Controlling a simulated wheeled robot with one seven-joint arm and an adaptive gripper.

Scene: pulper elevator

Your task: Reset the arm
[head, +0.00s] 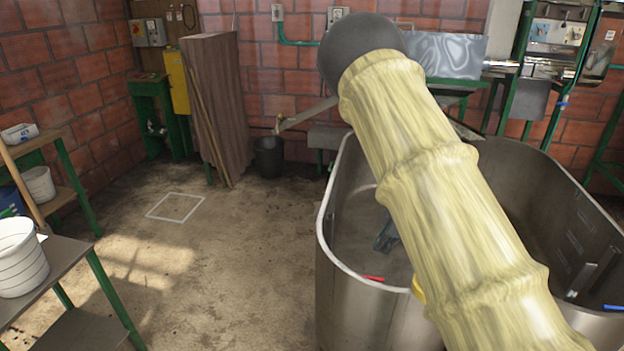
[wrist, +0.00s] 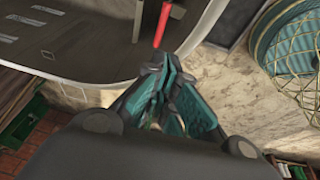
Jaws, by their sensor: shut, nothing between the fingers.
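My gripper (wrist: 157,62) shows in the wrist view with teal and dark grey fingers. Its tips are together and nothing shows between them. Just beyond the tips in that picture is a red bar (wrist: 161,24) beside the curved rim of a metal tank (wrist: 85,72). I cannot tell whether the gripper touches the bar. In the head view my yellow-sleeved arm crosses in front of the tank (head: 345,310) and hides part of it. I cannot make out the gripper surely there. A small red bar (head: 373,278) lies at the near rim.
The concrete floor (head: 230,270) left of the tank is mostly clear. A black bucket (head: 268,158) and brown boards (head: 215,90) stand near the brick wall. A table (head: 65,265) with a white bucket (head: 18,260) is at left. The wrist view shows a round green-framed basket (wrist: 295,45).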

